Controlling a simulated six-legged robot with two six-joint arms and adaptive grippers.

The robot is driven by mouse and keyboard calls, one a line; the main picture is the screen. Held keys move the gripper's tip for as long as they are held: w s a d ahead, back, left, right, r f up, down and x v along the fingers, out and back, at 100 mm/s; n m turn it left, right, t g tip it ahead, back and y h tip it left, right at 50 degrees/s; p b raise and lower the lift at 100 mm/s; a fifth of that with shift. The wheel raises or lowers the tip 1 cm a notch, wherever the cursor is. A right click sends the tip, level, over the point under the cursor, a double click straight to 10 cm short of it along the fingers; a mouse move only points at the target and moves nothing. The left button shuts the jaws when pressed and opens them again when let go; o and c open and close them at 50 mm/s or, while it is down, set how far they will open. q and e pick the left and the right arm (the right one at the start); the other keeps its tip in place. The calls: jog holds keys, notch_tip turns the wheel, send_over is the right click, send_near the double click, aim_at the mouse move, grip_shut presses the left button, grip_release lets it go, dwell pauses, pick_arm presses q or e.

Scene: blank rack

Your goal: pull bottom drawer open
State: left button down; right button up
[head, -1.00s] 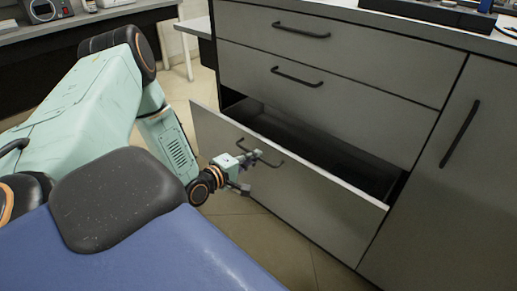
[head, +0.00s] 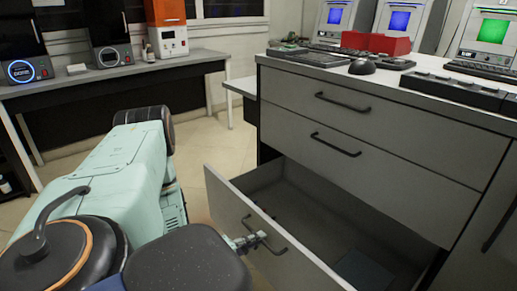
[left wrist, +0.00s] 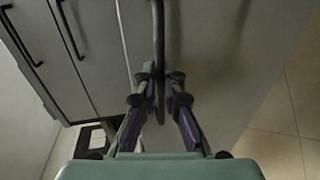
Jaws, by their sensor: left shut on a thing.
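The bottom drawer (head: 222,199) of the grey cabinet is pulled well out, and its inside shows. A bluish flat patch (head: 364,270) shows on the drawer floor. My left gripper (head: 258,240) is at the drawer's dark bar handle (head: 275,250). In the left wrist view the two fingers (left wrist: 160,92) are on either side of the handle bar (left wrist: 158,40), shut on it. The right gripper is in neither view.
Two shut drawers with dark handles (head: 342,103) are above the open one. The worktop (head: 283,67) holds a keyboard, a mouse (head: 361,67), red boxes and several monitors. A side bench (head: 140,72) with devices stands at back left. Tiled floor (head: 215,150) lies between.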

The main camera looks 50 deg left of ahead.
pick_arm(q)
jog(key=c, duration=1.5)
grip_release()
jog(key=shift+o, duration=0.2)
jog(key=shift+s, duration=0.15)
jog(key=f+v, duration=0.2)
jog(key=v, duration=1)
jog(key=shift+s, duration=0.6)
jog(key=shift+f, duration=0.1)
